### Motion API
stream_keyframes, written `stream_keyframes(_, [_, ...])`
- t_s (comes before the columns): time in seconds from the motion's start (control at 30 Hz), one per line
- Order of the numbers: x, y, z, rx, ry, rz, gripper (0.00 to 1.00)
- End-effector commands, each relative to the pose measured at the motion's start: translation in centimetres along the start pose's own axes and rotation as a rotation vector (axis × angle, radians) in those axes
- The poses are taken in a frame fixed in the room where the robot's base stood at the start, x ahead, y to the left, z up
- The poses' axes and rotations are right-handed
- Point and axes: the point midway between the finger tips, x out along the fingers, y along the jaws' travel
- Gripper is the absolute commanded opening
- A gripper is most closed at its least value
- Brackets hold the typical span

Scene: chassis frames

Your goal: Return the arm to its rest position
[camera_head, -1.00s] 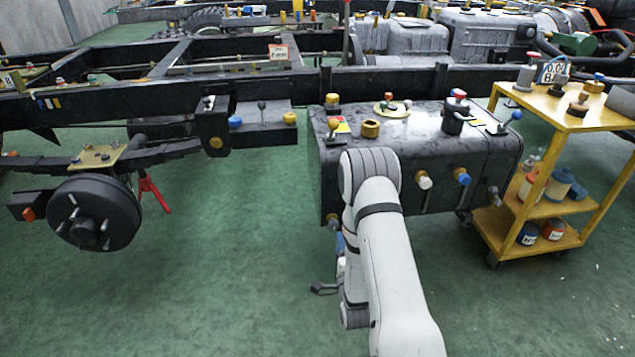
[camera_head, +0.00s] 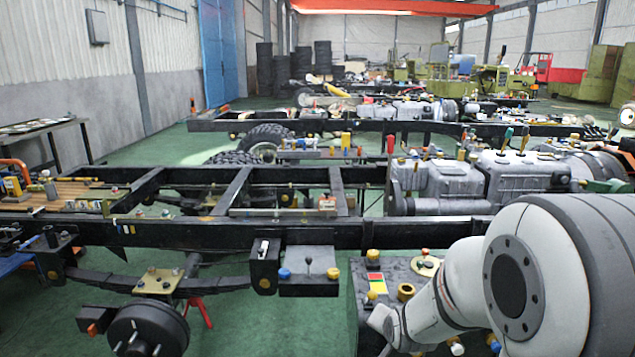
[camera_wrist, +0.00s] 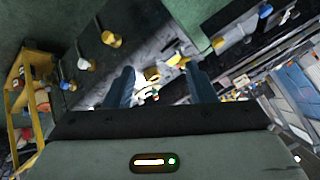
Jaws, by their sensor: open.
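My arm (camera_head: 560,275) fills the lower right of the head view, folded close to the camera, with a large round joint in front. My gripper is not clearly visible in the head view. In the wrist view my gripper (camera_wrist: 160,88) shows two dark blue fingers standing apart, with nothing held between them. Beyond the fingers the wrist view shows the chassis parts at a slant.
The black tank (camera_head: 372,315) with caps and knobs stands behind my arm. The chassis rail (camera_head: 180,232) runs across the view. A brake drum (camera_head: 145,330) is at lower left. A yellow cart (camera_wrist: 35,95) shows in the wrist view. Green floor (camera_head: 270,325) is clear between drum and tank.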

Motion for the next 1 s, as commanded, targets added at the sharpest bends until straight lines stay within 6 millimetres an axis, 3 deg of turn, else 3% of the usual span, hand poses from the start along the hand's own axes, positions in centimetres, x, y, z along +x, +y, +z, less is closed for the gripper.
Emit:
stream_keyframes(0.03, [-4.5, -1.1, -1.6, -0.055, -0.032, 0.021, 0.50])
stream_keyframes(0.3, [-20.8, -1.3, -1.6, -0.371, -0.286, 0.126, 0.50])
stream_keyframes(0.4, [-25.8, -1.0, -1.0, -0.468, -0.375, 0.143, 0.50])
stream_keyframes(0.5, [-29.4, -0.6, -0.4, -0.538, -0.445, 0.151, 0.50])
stream_keyframes(0.67, [-31.9, 0.0, 0.4, -0.593, -0.505, 0.154, 0.50])
stream_keyframes(1.0, [-32.1, 0.1, 0.5, -0.597, -0.510, 0.154, 0.50])
